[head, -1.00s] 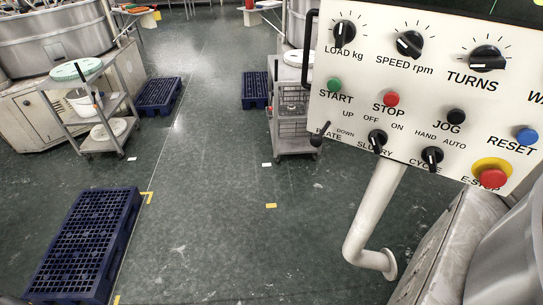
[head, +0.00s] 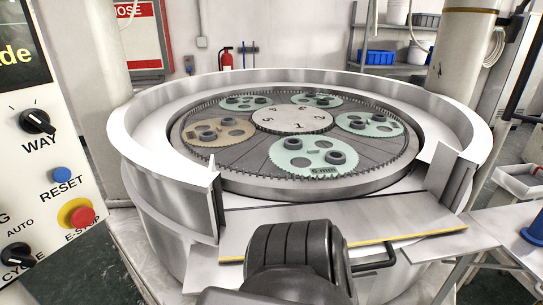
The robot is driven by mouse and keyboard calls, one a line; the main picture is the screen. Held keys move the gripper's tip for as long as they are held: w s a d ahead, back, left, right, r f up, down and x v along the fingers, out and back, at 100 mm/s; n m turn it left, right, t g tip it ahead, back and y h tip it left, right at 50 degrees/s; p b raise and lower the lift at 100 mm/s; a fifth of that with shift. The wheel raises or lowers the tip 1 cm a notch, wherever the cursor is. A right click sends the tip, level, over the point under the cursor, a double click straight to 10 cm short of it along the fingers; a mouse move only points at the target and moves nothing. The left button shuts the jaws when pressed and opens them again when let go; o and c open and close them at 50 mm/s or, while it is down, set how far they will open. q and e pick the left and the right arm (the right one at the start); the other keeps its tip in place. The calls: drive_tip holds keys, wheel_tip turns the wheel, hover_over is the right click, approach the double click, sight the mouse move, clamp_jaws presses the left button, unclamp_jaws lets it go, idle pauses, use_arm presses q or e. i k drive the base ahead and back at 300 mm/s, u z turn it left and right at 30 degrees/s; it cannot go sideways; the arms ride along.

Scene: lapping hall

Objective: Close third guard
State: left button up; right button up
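A large round lapping machine (head: 150,215) with a raised steel rim fills the middle of the head view. At its front the rim has a gap between two upright end plates. A flat metal guard panel (head: 420,217) lies folded down and outward across this gap, so this guard stands open. It has a yellow strip along its outer edge and a black bar handle (head: 378,262). A dark rounded part of my own arm covers part of the panel's front. No gripper fingers show.
Inside the rim, pale green and tan carriers sit around a numbered centre disc (head: 293,120). A control panel (head: 45,150) with a red E-STOP stands close on the left. A side table (head: 500,225) with a blue spool (head: 535,235) is at right.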

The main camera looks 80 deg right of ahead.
sight(386, 219)
drive_tip(key=z, duration=1.35)
drive_tip(key=k, duration=0.2)
drive_tip(key=z, duration=1.55)
